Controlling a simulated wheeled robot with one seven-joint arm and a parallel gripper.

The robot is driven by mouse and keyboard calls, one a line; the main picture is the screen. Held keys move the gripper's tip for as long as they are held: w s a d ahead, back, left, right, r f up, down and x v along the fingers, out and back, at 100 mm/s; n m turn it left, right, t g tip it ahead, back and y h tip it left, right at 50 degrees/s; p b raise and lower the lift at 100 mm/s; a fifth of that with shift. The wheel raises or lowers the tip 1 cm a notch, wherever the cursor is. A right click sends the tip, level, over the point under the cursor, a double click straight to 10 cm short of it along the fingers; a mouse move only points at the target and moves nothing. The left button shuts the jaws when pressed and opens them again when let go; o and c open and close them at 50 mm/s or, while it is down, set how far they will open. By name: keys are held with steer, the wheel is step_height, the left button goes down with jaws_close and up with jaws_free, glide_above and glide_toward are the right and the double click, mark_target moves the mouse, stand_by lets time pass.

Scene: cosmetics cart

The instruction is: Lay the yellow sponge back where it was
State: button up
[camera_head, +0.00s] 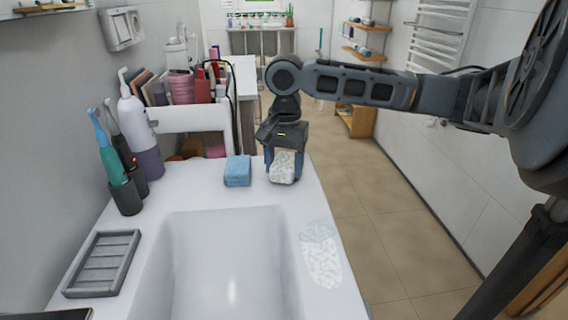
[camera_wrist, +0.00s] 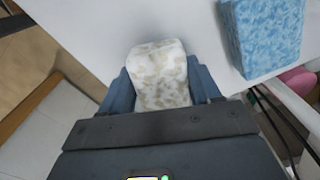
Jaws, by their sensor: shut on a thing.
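My gripper (camera_head: 284,178) is shut on a sponge (camera_head: 283,167) near the far right corner of the sink counter (camera_head: 298,205). The sponge looks white with pale tan-yellow patches rather than plain yellow. In the wrist view the sponge (camera_wrist: 159,74) sits between the two blue-grey fingers, its outer end sticking out past them. I cannot tell whether it touches the counter. A pale mottled, rounded patch (camera_head: 320,256) shows on the counter right of the basin.
A blue sponge (camera_head: 238,171) lies just left of my gripper; it also shows in the wrist view (camera_wrist: 264,32). The basin (camera_head: 225,265) is empty. A grey soap dish (camera_head: 103,263), toothbrush cup (camera_head: 125,196) and pump bottle (camera_head: 139,130) stand left.

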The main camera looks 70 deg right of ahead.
mark_target(285, 162)
steer(key=o, duration=0.9)
steer(key=shift+f, duration=0.1)
steer(key=shift+o, duration=0.2)
step_height(285, 162, up, 12)
